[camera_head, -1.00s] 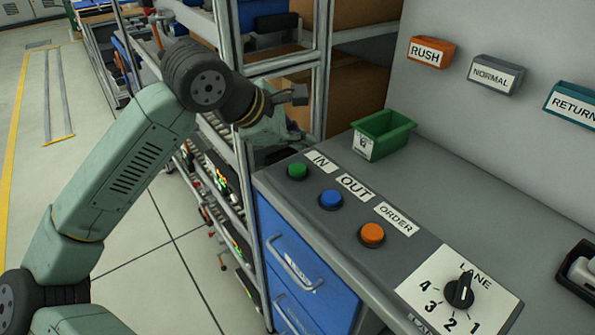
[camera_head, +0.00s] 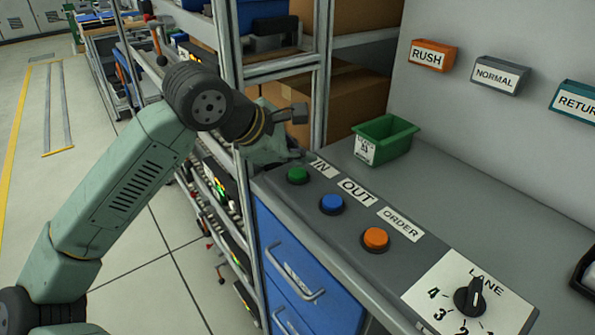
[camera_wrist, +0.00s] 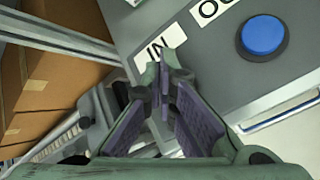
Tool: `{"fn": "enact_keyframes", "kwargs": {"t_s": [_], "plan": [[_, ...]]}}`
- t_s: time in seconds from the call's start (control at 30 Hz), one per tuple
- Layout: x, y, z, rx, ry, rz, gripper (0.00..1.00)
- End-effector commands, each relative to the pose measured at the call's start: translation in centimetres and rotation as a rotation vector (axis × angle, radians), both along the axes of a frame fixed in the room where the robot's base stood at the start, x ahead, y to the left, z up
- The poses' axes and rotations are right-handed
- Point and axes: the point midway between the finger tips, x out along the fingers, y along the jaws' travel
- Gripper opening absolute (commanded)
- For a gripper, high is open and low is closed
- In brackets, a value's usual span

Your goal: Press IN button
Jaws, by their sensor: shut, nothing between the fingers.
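The green IN button (camera_head: 298,175) sits at the far left end of the grey control panel (camera_head: 345,225), with its white IN label (camera_head: 322,168) beside it. My gripper (camera_head: 296,156) is shut and empty, close behind the green button in the head view; I cannot tell whether it touches anything. In the wrist view, the closed fingertips (camera_wrist: 164,76) are just below the IN label (camera_wrist: 160,44). The green button does not show there, and the fingers appear to hide it.
The blue OUT button (camera_head: 331,203) and orange ORDER button (camera_head: 375,239) are in line with it. A black LANE dial (camera_head: 470,297) is farther right. A green bin (camera_head: 384,139) stands behind the labels. Metal shelving (camera_head: 322,85) with cardboard boxes rises behind my arm.

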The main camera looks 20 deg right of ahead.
Motion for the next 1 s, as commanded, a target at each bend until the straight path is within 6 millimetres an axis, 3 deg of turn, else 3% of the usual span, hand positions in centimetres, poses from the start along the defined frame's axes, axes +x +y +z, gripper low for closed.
{"fn": "enact_keyframes", "kwargs": {"t_s": [1.0], "plan": [[0.02,0.0,-0.9,0.0,-0.001,0.001,0.0]]}}
